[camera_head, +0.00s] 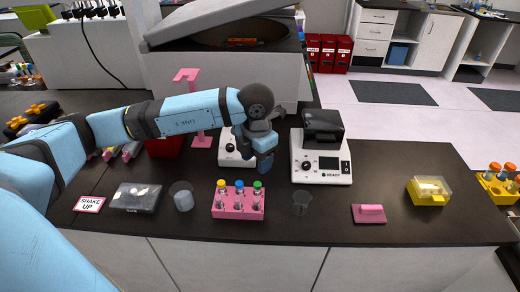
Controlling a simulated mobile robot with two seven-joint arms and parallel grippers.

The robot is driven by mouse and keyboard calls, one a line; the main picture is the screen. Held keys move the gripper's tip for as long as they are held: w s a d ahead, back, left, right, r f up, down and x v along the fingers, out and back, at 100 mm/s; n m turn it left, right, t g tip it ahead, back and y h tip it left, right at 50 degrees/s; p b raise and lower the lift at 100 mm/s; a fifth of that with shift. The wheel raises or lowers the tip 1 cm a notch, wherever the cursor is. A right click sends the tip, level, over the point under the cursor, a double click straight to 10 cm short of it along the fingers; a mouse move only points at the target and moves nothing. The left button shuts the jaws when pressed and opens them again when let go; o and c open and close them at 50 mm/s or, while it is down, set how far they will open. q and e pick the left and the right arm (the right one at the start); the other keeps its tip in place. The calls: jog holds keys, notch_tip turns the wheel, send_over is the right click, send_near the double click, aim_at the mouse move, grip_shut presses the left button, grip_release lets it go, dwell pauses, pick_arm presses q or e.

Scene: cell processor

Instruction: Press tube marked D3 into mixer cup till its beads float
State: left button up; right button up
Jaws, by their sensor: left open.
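A pink rack (238,213) stands near the front of the dark bench and holds tubes with a yellow cap (221,185), a blue cap (239,186) and a green cap (257,187). Their markings are too small to read, so I cannot tell which is D3. My left gripper (265,163) is open and empty, above and behind the rack. It partly hides a small white device (229,157). A white machine (321,168) with a dark top reads READY. Which thing is the mixer cup is unclear. My right gripper is out of view.
A cloudy cup (183,197) stands left of the rack, and a clear cup (301,202) stands right of it. A grey case (135,197), a SHAKE UP sign (89,204), a pink block (369,214) and a yellow box (428,190) line the front. The bench is clear behind the pink block.

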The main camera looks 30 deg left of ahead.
aim_at(257, 184)
pick_arm(q)
notch_tip(257, 184, down, 11)
jog(key=shift+d+r+p, duration=0.1)
jog(key=shift+r+p, duration=0.1)
jog(key=shift+p, duration=0.4)
jog(key=shift+c, duration=0.5)
grip_shut()
